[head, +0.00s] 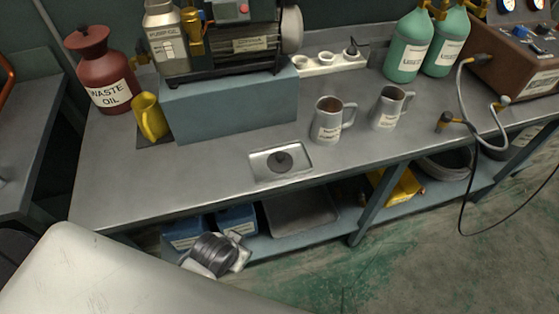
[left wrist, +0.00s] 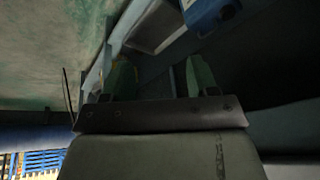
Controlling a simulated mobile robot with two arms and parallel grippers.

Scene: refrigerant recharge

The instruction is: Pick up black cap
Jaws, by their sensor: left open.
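The black cap (head: 281,160) is a small dark round piece. It lies on a small metal tray (head: 300,172) near the front edge of the workbench. My left gripper (left wrist: 161,76) shows in the left wrist view with its two green fingers apart and nothing between them. It is low, facing the lower shelf, and well away from the cap. The cap is not visible in the left wrist view. In the head view, part of my left arm shows at the lower left, but its fingers cannot be made out. My right gripper is in neither view.
Two labelled metal mugs (head: 328,122) (head: 388,108) stand right of the tray. A pump sits on a blue-grey block (head: 230,105). Bare benchtop (head: 180,175) surrounds the tray's left side.

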